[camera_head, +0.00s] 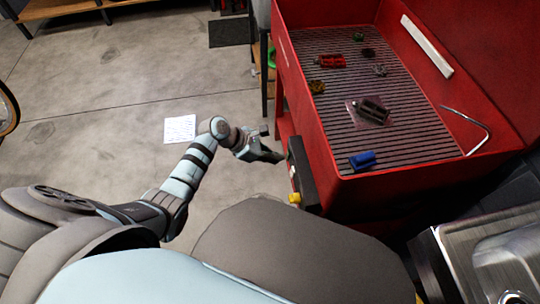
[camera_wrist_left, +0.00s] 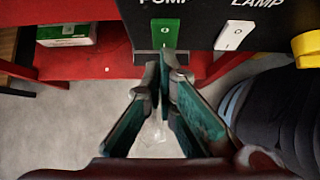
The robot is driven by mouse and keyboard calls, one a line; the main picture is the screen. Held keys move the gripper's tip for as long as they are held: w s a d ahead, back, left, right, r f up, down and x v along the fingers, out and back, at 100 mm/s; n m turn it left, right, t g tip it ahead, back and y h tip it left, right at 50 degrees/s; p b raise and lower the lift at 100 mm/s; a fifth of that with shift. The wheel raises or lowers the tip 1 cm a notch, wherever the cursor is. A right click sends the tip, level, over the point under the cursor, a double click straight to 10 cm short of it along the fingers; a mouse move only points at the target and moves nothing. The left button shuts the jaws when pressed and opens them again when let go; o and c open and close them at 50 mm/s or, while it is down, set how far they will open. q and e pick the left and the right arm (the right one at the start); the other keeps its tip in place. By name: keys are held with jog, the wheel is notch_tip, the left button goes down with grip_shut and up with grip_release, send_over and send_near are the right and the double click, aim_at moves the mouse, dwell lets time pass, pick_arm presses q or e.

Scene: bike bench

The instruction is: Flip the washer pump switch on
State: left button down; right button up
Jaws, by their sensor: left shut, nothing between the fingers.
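The red parts washer (camera_head: 340,190) has a dark control panel (camera_head: 304,172) on its near left side. In the left wrist view, the panel (camera_wrist_left: 205,12) carries a green switch (camera_wrist_left: 165,32) under the word PUMP and a white switch (camera_wrist_left: 234,35) under the word LAMP. I cannot tell which way the green switch is tipped. My left gripper (camera_head: 277,157) is shut and empty beside the panel. In the left wrist view, its fingertips (camera_wrist_left: 166,60) are just below the green switch, overlapping its lower edge; contact is unclear. My right gripper is out of view.
A yellow part (camera_wrist_left: 307,47) sits right of the switches. The washer's slatted grate (camera_head: 400,130) holds several small parts, including a blue one (camera_head: 362,160). A paper sheet (camera_head: 180,129) lies on the open floor to the left. A steel sink (camera_head: 500,260) is at lower right.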

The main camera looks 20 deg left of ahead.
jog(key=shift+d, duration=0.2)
pick_arm(q)
jog(key=shift+w+d+f+h, duration=0.15)
jog(key=shift+d+h, duration=0.1)
jog(key=shift+h, duration=0.15)
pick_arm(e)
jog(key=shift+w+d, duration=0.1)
pick_arm(q)
jog(key=shift+r+p, duration=0.7)
jog(key=shift+p, duration=0.15)
jog(key=shift+r, duration=0.2)
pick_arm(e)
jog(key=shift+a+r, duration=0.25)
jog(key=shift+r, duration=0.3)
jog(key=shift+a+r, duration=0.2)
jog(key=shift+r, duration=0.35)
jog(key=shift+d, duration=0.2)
